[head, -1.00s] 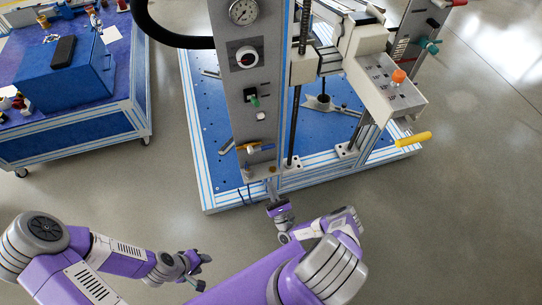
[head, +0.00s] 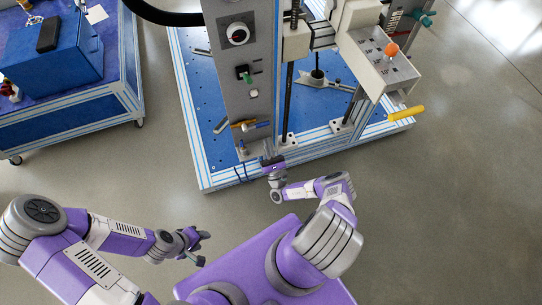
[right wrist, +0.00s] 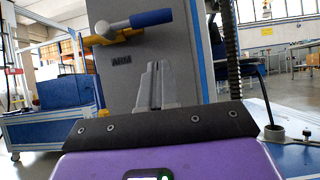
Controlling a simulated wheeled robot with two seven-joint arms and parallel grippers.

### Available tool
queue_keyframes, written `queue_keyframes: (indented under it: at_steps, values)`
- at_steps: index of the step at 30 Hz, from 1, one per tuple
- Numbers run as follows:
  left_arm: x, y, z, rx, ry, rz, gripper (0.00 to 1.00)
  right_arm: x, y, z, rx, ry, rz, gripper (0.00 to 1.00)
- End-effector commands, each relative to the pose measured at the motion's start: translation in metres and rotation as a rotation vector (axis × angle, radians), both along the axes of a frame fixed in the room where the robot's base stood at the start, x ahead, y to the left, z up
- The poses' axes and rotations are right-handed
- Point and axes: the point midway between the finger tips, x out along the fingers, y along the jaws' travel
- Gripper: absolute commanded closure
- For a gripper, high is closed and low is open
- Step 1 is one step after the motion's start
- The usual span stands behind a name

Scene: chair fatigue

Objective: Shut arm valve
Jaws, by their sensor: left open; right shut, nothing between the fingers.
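The arm valve (right wrist: 140,20) is on the grey panel, above a label reading ARM (right wrist: 121,60) in the right wrist view. It has a blue lever lying nearly level, pointing right, and a yellow part at its left and below. It also shows low on the panel in the head view (head: 256,126). My right gripper (right wrist: 158,68) is shut and empty, just below and right of the valve, apart from the lever. In the head view my right gripper (head: 266,161) is by the panel's foot. My left gripper (head: 203,246) is open and empty, out over the floor.
The test rig's blue base plate (head: 205,100) has a raised striped frame edge. A yellow handle (head: 407,114) and a control box with an orange knob (head: 391,49) are at the right. A blue cart (head: 70,125) stands at the left. The floor at right is clear.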

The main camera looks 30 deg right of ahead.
Motion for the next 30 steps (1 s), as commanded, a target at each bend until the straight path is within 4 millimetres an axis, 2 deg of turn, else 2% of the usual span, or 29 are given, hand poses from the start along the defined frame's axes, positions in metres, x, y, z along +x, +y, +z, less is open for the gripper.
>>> queue_keyframes:
  at_steps: [3, 10, 25, 30]
  values:
    - [0.000, 0.000, 0.000, 0.000, 0.000, 0.000, 0.57, 0.016, -0.004, 0.016, 0.000, -0.002, 0.001, 1.00]
    - [0.000, 0.000, 0.005, 0.000, 0.000, 0.000, 0.57, 0.019, -0.005, 0.043, 0.000, 0.000, 0.001, 1.00]
    - [0.000, 0.000, 0.005, 0.000, 0.000, 0.000, 0.57, 0.020, -0.005, 0.048, -0.003, 0.001, -0.001, 1.00]
    - [0.000, 0.000, 0.008, 0.000, 0.000, 0.000, 0.57, 0.021, -0.012, 0.051, -0.049, 0.012, -0.012, 1.00]
